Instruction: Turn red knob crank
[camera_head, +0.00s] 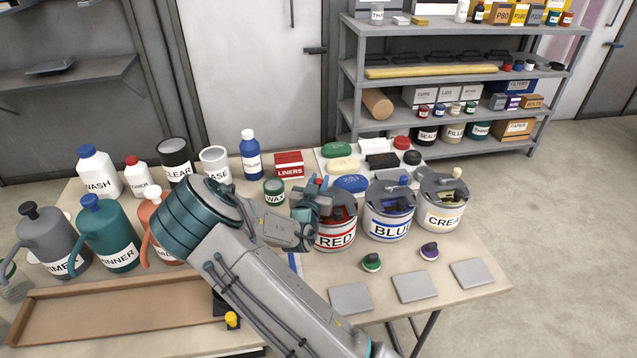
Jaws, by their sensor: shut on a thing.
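My gripper reaches in from the left and is shut on the red knob. The crank arm under the knob and part of the lid are hidden behind the gripper.
Behind the cans is a white tray (328,166) with colored pads. Green (371,262) and purple (429,251) knobbed items and grey square plates (414,287) lie in front. Jugs, bottles and a wooden tray (110,310) fill the left side.

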